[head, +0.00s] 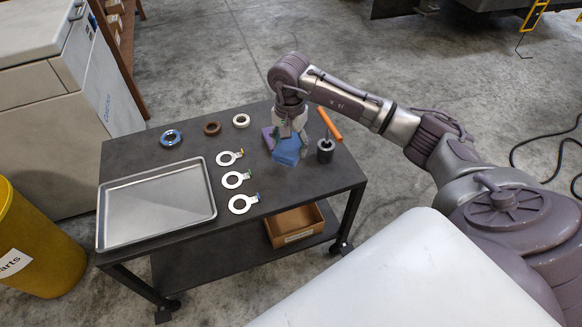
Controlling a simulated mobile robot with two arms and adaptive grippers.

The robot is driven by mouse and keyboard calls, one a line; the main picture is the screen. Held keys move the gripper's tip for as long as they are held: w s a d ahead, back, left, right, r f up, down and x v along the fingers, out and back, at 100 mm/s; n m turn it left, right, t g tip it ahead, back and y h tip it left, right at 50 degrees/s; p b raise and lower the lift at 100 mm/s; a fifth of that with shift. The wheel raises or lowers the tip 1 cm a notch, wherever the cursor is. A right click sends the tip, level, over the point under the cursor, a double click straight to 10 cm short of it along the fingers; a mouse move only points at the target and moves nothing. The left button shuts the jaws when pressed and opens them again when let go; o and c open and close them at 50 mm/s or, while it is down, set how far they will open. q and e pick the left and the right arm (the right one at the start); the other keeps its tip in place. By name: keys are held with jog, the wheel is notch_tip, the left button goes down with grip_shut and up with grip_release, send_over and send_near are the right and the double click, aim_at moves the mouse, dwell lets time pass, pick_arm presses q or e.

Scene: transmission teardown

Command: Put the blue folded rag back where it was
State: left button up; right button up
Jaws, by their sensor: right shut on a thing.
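The blue folded rag (287,152) is at the right part of the dark cart's top (185,152). My right gripper (289,137) comes down on it from above and is shut on it. The gripper hides the rag's upper part. I cannot tell whether the rag touches the cart top or is slightly above it. My left gripper is not in view.
A dark cylinder (325,152) with an orange-handled tool (330,125) stands close right of the rag. Left are several rings, flat tabbed plates (233,180) and an empty metal tray (155,205). An orange-brown bin (293,226) sits on the lower shelf.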

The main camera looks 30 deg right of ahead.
aim_at(290, 175)
notch_tip(290, 175, down, 9)
jog(key=shift+f+b, duration=0.1)
jog(key=shift+b, duration=0.4)
jog(key=shift+f, duration=0.2)
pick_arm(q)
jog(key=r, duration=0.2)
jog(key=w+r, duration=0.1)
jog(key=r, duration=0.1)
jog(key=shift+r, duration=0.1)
pick_arm(e)
jog(key=o, duration=1.1)
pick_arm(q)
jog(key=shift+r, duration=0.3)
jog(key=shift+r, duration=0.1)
pick_arm(e)
jog(key=shift+r, duration=0.1)
